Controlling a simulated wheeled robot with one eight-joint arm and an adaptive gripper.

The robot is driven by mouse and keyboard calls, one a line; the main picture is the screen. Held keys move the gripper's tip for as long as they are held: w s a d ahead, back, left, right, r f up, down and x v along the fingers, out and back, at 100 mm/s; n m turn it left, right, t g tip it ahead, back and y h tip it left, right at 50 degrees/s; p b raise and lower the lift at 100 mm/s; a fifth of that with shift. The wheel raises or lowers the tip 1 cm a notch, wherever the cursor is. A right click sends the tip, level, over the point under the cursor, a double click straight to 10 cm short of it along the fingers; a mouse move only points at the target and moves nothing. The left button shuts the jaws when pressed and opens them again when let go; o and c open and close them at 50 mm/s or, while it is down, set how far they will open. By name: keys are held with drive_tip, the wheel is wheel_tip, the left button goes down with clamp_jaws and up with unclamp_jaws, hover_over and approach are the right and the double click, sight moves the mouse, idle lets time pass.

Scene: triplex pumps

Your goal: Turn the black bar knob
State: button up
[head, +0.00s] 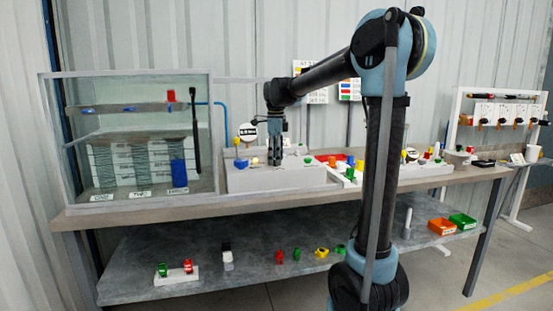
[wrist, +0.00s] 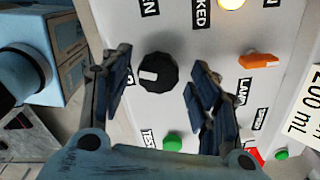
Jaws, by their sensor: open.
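A black knob (wrist: 158,72) with a ridged rim and a white mark on its left side sits on a light grey panel (wrist: 215,45) in the wrist view. My gripper (wrist: 160,66) is open, with one finger to the left of the knob and the other to the right. Gaps show between the knob and both fingers; the knob looks untouched. In the head view my gripper (head: 276,157) points down over the grey box (head: 300,178) on the bench; the knob cannot be made out there.
On the panel are an orange bar knob (wrist: 259,61), a lit yellow lamp (wrist: 231,3), a green button (wrist: 172,142) and a red part (wrist: 253,154). A glass tank (head: 140,140) stands left of the box. Coloured parts crowd the bench to the right.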

drive_tip(key=c, duration=1.1)
drive_tip(key=shift+o, duration=0.2)
drive_tip(key=shift+w, duration=0.1)
